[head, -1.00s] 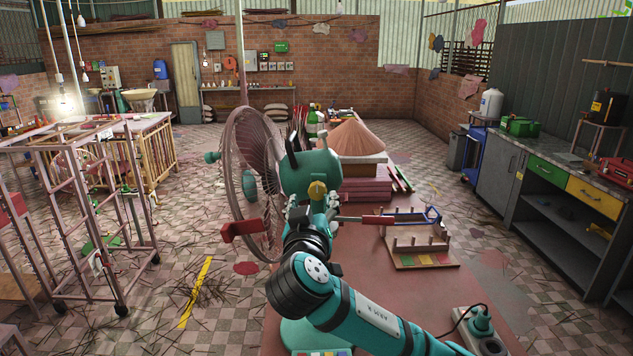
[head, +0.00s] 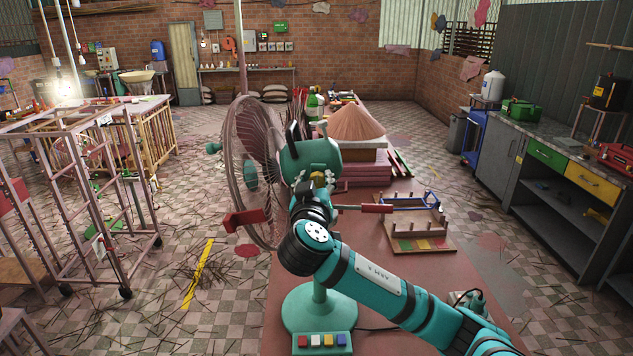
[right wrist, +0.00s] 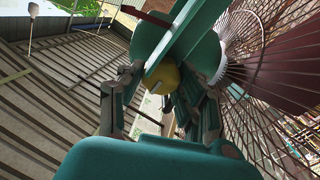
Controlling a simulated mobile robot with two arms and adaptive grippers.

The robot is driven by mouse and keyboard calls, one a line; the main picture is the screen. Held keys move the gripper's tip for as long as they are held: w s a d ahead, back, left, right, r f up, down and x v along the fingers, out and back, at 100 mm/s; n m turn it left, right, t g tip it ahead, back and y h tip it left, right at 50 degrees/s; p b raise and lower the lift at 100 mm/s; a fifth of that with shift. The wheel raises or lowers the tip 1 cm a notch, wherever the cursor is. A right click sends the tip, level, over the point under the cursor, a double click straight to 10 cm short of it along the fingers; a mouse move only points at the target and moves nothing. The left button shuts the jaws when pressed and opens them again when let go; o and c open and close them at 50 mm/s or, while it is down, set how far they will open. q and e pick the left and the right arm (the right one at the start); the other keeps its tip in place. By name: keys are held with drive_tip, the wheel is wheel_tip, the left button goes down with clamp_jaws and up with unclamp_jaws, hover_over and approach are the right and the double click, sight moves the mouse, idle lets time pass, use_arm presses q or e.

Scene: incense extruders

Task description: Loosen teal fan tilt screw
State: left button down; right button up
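The teal fan (head: 311,158) stands on the red-brown bench with its wire cage facing left. Its round teal base (head: 319,312) has several coloured buttons in front. The yellow tilt screw (right wrist: 162,78) shows clearly in the right wrist view, under the teal fan body; in the head view my gripper mostly covers it. My right gripper (head: 316,188) is at the fan's neck. In the right wrist view its two fingers (right wrist: 160,97) stand apart on either side of the yellow screw. Whether the pads touch it is hard to tell. My left gripper is not in view.
A red-handled rod (head: 376,208) lies right of the gripper, near a wooden peg rack (head: 420,244). A red bracket (head: 243,219) is left of the neck. A brown cone heap (head: 356,124) stands behind. A power socket (head: 468,298) sits near my arm.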

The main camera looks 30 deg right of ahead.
drive_tip(key=c, duration=0.4)
drive_tip(key=shift+c, duration=0.2)
drive_tip(key=shift+n, duration=0.3)
drive_tip(key=n, duration=0.2)
drive_tip(key=shift+n, duration=0.3)
drive_tip(key=n, duration=1.5)
drive_tip(key=shift+w+a+f+n, duration=0.1)
drive_tip(key=shift+f+n, duration=0.2)
drive_tip(key=shift+n, duration=0.4)
